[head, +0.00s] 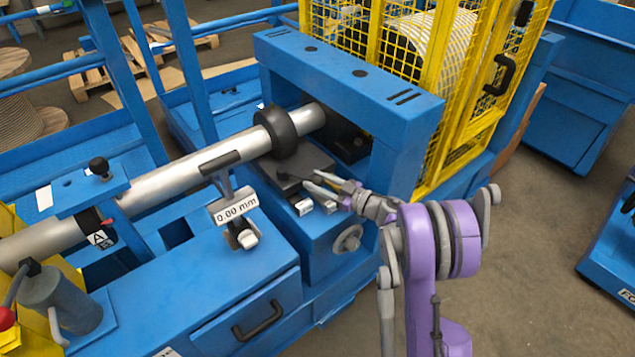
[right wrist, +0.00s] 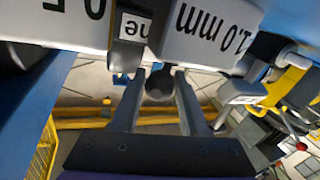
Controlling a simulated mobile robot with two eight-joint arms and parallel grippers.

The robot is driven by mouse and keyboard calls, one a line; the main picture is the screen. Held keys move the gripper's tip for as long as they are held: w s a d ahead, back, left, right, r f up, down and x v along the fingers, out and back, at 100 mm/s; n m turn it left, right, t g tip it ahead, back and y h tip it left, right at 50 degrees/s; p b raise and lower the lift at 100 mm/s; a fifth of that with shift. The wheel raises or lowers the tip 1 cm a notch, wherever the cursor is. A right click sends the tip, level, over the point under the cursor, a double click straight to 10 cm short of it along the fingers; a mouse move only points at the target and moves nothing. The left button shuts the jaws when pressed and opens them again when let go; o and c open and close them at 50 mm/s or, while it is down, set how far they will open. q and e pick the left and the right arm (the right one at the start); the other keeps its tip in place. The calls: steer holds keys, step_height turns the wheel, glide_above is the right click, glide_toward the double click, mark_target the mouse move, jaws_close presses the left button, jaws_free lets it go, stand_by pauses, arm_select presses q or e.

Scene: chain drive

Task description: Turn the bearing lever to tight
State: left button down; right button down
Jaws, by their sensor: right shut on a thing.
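The bearing block (head: 290,160) is a dark housing under the silver shaft, inside the blue frame. A dark lever (head: 285,176) shows on it, reaching toward my right gripper (head: 313,181). In the right wrist view, the lever's dark round knob (right wrist: 159,86) sits between the two fingers of my right gripper (right wrist: 161,84), which is shut on it. The lever's exact angle is hard to tell. My left gripper is not in view.
The silver shaft (head: 182,184) runs diagonally with a black collar (head: 282,130). A "0.00 mm" readout (head: 237,209) stands left of the lever. A blue frame beam (head: 340,70) overhangs behind, and a yellow cage (head: 480,110) stands beyond. Open floor (head: 545,250) lies right.

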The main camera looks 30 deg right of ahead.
steer(key=shift+c, duration=2.2)
jaws_free()
steer(key=v, duration=1)
steer(key=shift+s, duration=0.4)
steer(key=shift+d, duration=0.1)
